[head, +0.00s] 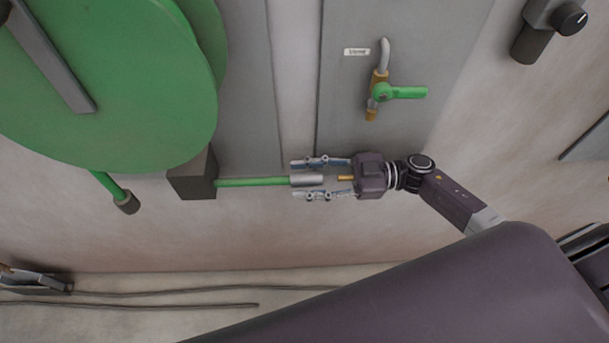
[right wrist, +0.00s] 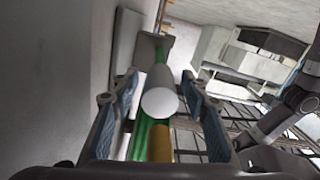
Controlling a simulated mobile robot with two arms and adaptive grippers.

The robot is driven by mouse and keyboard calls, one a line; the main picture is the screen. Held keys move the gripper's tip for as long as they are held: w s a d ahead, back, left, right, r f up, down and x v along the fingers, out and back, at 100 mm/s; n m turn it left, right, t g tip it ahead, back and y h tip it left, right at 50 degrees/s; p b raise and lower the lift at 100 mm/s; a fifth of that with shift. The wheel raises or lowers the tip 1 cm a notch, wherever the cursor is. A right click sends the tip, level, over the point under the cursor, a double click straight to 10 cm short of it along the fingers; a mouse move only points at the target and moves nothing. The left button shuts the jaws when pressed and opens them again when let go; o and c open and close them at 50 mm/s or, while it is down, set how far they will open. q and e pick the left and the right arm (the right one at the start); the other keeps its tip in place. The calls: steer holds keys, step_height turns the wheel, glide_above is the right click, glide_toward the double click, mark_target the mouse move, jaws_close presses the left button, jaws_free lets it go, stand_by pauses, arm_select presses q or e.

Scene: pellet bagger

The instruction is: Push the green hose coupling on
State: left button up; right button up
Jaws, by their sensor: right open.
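The green hose (head: 250,182) runs level to the right from a dark bracket and ends in a grey cylindrical coupling (head: 307,180). My right gripper (head: 298,179) is open, with one finger above the coupling and one below it. In the right wrist view the coupling's pale round end (right wrist: 159,102) faces the camera between the spread fingers, with gaps at both sides. A short brass piece (head: 345,178) shows between coupling and palm; whether it joins the coupling is unclear. A brass tap (head: 378,82) with a green lever (head: 408,92) is on the wall panel above. My left gripper is not seen.
A large green reel (head: 110,90) fills the upper left. The dark bracket (head: 194,175) stands out beside the hose. A black knob (head: 570,20) is at the upper right. Dark cables (head: 160,292) lie along the floor.

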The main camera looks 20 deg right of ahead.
mark_target(328, 178)
jaws_close()
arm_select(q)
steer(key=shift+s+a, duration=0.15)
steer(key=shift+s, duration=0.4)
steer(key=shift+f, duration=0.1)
arm_select(e)
steer(key=shift+d, duration=0.15)
steer(key=v, duration=0.4)
steer(key=shift+s+d+b, duration=0.1)
steer(key=shift+d+b, duration=0.2)
steer(key=shift+d, duration=0.05)
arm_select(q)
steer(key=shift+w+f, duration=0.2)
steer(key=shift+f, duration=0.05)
arm_select(e)
steer(key=shift+a, duration=0.1)
steer(key=shift+c, duration=2.1)
jaws_free()
steer(key=o, duration=0.4)
